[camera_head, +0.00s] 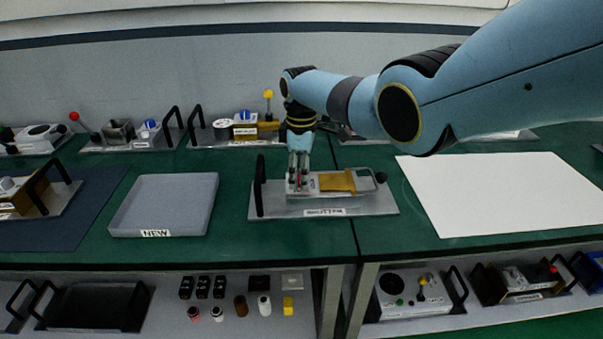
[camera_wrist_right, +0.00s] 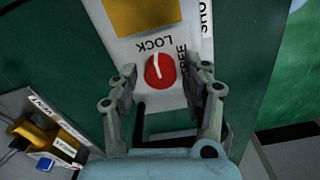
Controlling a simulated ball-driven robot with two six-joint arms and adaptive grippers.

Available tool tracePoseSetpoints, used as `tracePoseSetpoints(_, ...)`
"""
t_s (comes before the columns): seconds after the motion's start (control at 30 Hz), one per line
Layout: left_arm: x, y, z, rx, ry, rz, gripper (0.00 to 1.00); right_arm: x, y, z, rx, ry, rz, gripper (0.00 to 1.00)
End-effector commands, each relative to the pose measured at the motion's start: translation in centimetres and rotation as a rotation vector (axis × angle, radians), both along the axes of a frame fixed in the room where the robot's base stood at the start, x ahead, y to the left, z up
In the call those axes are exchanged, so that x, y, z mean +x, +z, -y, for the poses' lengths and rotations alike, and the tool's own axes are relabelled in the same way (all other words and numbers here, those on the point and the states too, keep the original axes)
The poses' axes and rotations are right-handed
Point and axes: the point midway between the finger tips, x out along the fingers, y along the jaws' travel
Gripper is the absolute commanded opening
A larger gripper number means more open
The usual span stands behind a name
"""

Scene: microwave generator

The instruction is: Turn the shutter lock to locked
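The shutter unit (camera_head: 325,205) is a grey plate with a black handle at its left end and a yellow block (camera_head: 337,181) on top. Its lock is a round red knob (camera_wrist_right: 160,70) with a white pointer line, beside the words LOCK and FREE. The line points up in the wrist view, toward the LOCK lettering. My right gripper (camera_head: 298,180) points down over the left part of the unit. In the wrist view its fingers (camera_wrist_right: 168,84) are spread apart on either side of the knob, with visible gaps. My left gripper is out of view.
A grey tray labelled NEW (camera_head: 165,205) lies left of the unit, and a white sheet (camera_head: 505,193) lies right. Several other devices with handles stand along the back. A shelf (camera_head: 260,322) below holds small bottles and boxes.

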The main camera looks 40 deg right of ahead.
Motion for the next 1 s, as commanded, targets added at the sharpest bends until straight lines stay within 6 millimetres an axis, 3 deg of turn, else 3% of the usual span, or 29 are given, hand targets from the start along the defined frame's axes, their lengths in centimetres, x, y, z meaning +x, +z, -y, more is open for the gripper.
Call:
tracePoseSetpoints(0.3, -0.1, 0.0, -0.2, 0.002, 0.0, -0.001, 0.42, -0.1, 0.0, 0.0, 0.0, -0.001, -0.001, 0.55)
tracePoseSetpoints(0.47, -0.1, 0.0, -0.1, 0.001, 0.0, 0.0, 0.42, 0.0, 1.1, 0.0, 0.0, -0.001, 0.001, 0.55)
tracePoseSetpoints(0.8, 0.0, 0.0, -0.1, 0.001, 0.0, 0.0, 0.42, 0.0, 8.4, 0.0, -0.001, 0.0, 0.003, 0.55)
tracePoseSetpoints(1.0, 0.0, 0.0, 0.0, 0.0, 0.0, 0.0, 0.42, 0.0, 11.2, 0.0, 0.0, -0.001, 0.0, 0.55)
